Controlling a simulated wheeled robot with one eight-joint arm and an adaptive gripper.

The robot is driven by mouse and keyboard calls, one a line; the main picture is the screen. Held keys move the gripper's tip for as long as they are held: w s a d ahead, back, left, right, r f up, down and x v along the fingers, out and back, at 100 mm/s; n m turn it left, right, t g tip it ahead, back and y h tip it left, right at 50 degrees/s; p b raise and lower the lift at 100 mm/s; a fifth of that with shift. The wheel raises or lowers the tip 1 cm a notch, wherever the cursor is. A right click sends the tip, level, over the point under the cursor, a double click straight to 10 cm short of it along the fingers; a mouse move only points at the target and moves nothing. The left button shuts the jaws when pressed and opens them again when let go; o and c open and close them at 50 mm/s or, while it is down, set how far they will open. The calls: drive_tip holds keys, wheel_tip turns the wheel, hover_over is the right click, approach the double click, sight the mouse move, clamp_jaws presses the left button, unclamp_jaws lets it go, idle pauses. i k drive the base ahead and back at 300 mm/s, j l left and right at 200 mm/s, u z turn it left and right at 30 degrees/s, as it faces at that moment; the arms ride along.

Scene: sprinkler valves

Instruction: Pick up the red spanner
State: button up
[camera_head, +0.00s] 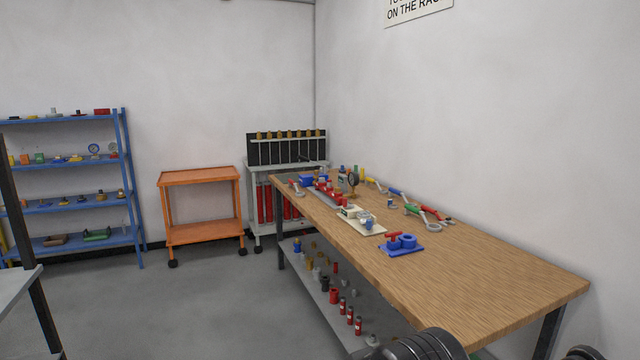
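The red spanner (432,213) lies near the wall-side edge of the wooden workbench (480,275), right of centre in the head view. Its red handle is beside a green-handled spanner (412,209), and their grey metal ends lie close together, so I cannot tell them fully apart. Another small red-handled tool (294,187) lies at the far left corner of the bench; its kind is hard to tell. Dark rounded parts of my own arm show at the bottom edge, well short of the spanner. My gripper's fingertips are not visible.
Blue-handled (396,193) and yellow-handled (371,181) tools lie farther along the wall side. A blue fixture (402,244) and a pale plate with valve parts (361,222) sit on the bench. The near bench end is clear. An orange cart (201,177) stands beyond.

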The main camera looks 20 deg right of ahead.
sight(291, 183)
drive_tip(key=i+z, duration=0.1)
drive_tip(key=i, duration=3.75)
drive_tip(key=i+z, duration=0.15)
drive_tip(key=i, duration=0.3)
drive_tip(key=i+j+z, duration=0.2)
drive_tip(key=i, duration=0.25)
drive_tip(key=i+j+z, duration=0.15)
drive_tip(key=i, duration=0.3)
drive_tip(key=k+l, duration=0.1)
